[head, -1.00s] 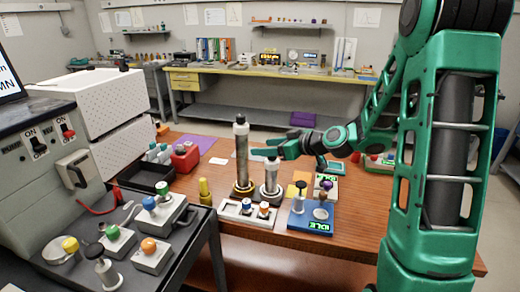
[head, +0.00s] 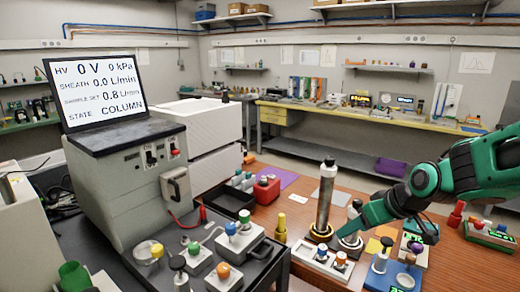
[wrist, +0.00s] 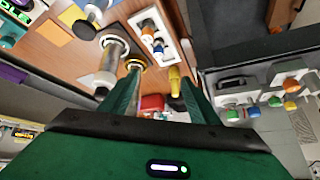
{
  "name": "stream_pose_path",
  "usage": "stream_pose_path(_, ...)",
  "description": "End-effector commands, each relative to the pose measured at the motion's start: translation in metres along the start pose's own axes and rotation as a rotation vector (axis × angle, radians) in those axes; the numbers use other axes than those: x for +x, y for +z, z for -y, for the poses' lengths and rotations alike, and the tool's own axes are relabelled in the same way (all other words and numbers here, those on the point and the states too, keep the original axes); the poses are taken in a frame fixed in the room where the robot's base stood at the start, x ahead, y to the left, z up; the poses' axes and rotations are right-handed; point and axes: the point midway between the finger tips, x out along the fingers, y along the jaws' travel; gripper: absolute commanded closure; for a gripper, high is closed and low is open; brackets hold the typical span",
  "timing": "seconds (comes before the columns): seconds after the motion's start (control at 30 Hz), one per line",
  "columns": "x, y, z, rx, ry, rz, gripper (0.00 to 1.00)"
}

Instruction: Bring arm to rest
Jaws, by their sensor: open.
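My green arm comes in from the right in the head view and reaches left over the wooden table (head: 300,215). My gripper (head: 352,222) is near the tall metal column (head: 325,198), on its right side, and partly covers a shorter cylinder behind it. Whether it touches either one cannot be told from this view. In the wrist view my gripper (wrist: 152,92) shows two green fingers apart. Nothing is seen held between them. Beyond the fingers are the cylinders (wrist: 112,55), a yellow post (wrist: 174,80) and a red object (wrist: 152,102).
A grey machine (head: 130,175) with a screen (head: 95,88) reading "COLUMN" stands at left. A dark bench (head: 225,270) holds several coloured-knob blocks. A white knob tray (head: 318,262) and a blue stand (head: 393,278) sit at the table's front. A yellow bench (head: 370,115) is behind.

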Motion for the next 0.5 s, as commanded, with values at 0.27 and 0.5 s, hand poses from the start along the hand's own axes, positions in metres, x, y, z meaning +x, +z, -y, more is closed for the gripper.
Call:
stream_pose_path(0.27, -0.043, 0.044, 0.006, 0.149, 0.129, 0.131, 0.44)
stream_pose_path(0.5, -0.071, 0.072, 0.006, 0.262, 0.214, 0.188, 0.44)
